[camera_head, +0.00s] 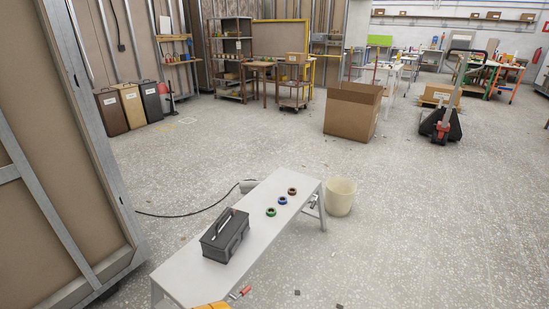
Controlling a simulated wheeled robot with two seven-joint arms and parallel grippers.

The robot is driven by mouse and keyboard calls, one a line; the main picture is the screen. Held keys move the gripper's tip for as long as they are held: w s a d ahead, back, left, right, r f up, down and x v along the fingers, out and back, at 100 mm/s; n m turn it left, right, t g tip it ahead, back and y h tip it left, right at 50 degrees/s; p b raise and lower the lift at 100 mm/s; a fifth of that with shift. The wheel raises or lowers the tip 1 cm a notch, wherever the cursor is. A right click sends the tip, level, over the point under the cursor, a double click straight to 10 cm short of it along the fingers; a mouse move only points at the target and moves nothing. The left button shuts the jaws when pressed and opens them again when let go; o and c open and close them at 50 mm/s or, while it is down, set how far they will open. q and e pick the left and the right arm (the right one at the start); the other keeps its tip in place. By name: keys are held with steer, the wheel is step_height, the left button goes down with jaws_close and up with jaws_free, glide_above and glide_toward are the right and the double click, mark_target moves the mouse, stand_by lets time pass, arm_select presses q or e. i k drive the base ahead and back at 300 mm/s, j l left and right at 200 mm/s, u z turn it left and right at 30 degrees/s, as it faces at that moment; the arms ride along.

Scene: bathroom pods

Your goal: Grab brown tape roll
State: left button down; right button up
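A brown tape roll (292,191) lies flat near the far end of a long white bench (262,205). A blue tape roll (282,200) and a green tape roll (271,212) lie in a row with it, nearer to me. A dark grey toolbox (225,236) with a handle stands on the bench closer to me, left of the rolls. Neither of my grippers shows in the head view.
A cream bucket (341,196) stands on the floor right of the bench's far end. A black cable (190,214) lies on the floor to the left. A large cardboard box (352,108) and a pallet jack (441,124) stand farther back. The floor to the right is mostly clear.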

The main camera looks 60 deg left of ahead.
mark_target(289, 191)
steer(key=i+j+u, duration=0.25)
steer(key=i+u, duration=0.2)
steer(key=i, duration=0.15)
steer(key=i+u, duration=0.45)
steer(key=i, duration=0.15)
steer(key=i+l+u, duration=0.1)
steer(key=i+u, duration=0.35)
steer(key=i, duration=0.15)
